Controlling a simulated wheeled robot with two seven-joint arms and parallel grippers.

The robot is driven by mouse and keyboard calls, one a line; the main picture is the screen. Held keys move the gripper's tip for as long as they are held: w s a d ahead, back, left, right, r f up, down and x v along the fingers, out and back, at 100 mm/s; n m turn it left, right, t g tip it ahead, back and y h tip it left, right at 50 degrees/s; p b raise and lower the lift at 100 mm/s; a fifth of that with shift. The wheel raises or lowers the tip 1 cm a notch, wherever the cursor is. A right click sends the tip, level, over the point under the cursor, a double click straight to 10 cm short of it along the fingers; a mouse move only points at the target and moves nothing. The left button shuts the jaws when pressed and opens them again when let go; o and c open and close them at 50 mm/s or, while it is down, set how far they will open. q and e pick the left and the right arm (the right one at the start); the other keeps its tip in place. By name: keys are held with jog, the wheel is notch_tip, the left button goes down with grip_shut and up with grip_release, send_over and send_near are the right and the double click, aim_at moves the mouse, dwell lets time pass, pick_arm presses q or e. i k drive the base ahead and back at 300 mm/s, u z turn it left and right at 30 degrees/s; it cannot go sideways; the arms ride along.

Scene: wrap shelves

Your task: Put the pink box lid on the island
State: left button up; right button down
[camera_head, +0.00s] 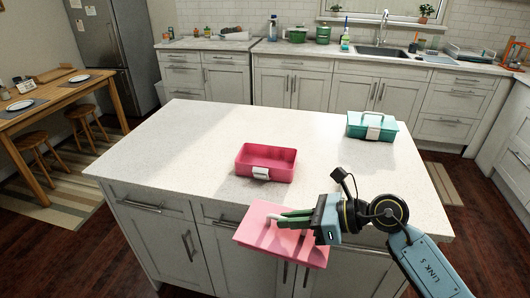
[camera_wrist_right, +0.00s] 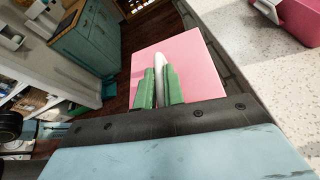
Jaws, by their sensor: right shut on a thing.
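The pink box lid (camera_head: 262,238) is in my right gripper (camera_head: 285,219), in front of the island's near edge in the head view. The green fingers are shut on its pale handle. The lid also shows in the right wrist view (camera_wrist_right: 190,60), with the fingers (camera_wrist_right: 160,85) around the handle. The island (camera_head: 180,150) has a pale speckled top. The open pink box (camera_head: 266,163) stands on it near the front edge, its white latch facing me. My left gripper is not in view.
A closed teal box (camera_head: 371,126) with a handle stands at the island's back right. The left part of the top is clear. A wooden table (camera_head: 55,98) with stools is at the left; counters with a sink (camera_head: 378,52) line the back.

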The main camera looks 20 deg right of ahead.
aim_at(199, 155)
jog(key=u, duration=1.5)
jog(key=i, duration=2.65)
jog(key=z, duration=2.8)
jog(key=i, duration=0.5)
jog(key=u, duration=0.05)
